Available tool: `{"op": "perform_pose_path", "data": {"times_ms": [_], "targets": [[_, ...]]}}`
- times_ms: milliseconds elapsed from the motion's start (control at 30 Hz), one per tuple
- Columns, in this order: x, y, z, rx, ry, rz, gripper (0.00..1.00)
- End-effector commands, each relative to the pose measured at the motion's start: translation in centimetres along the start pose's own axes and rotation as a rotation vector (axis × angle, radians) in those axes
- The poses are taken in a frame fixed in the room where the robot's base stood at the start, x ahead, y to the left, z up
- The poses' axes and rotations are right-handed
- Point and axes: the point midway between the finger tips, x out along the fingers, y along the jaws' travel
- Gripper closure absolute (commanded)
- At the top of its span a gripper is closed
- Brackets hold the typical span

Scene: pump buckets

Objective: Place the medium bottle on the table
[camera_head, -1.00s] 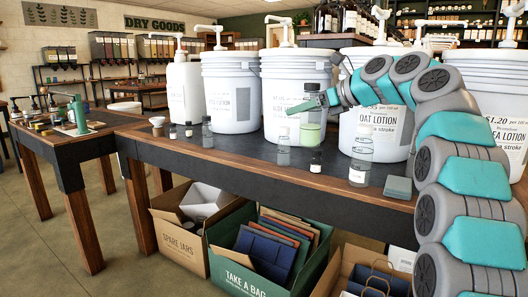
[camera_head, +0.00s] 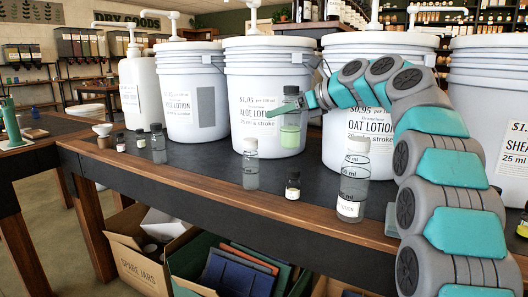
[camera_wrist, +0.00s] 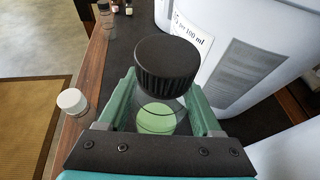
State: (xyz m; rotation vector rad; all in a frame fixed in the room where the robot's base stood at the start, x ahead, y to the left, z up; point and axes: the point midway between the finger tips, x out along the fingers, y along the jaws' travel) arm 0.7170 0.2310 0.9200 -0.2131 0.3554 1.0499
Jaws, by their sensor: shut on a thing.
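My gripper (camera_head: 298,104) is shut on a clear bottle (camera_head: 290,137) with a black cap and pale green liquid in its lower part. The bottle is upright, in front of the aloe lotion bucket (camera_head: 268,75), and looks held above the dark-topped table (camera_head: 205,185). In the wrist view, the black cap (camera_wrist: 167,65) sits between the green fingers of my gripper (camera_wrist: 162,100), with the green liquid below. The cap hides part of the bottle.
On the table stand a white-capped clear bottle (camera_head: 250,168), a small black-capped bottle (camera_head: 293,187), a larger clear bottle (camera_head: 353,185) and a black-capped bottle (camera_head: 158,145) farther left. Lotion buckets line the back. Bare tabletop shows left of the white-capped bottle.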

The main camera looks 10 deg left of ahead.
Motion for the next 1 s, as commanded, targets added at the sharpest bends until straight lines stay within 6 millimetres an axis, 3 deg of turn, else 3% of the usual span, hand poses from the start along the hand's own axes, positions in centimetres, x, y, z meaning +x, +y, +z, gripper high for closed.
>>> {"op": "perform_pose_path", "data": {"times_ms": [133,400,633,1000], "targets": [[0.9,0.1,-2.3,0.0,-0.002,0.0,0.98],[1.5,0.1,-3.7,-0.002,-0.002,0.0,0.98],[2.6,0.0,-6.5,0.001,-0.003,-0.002,0.98],[2.8,0.1,-6.8,-0.001,-0.003,0.0,0.98]]}}
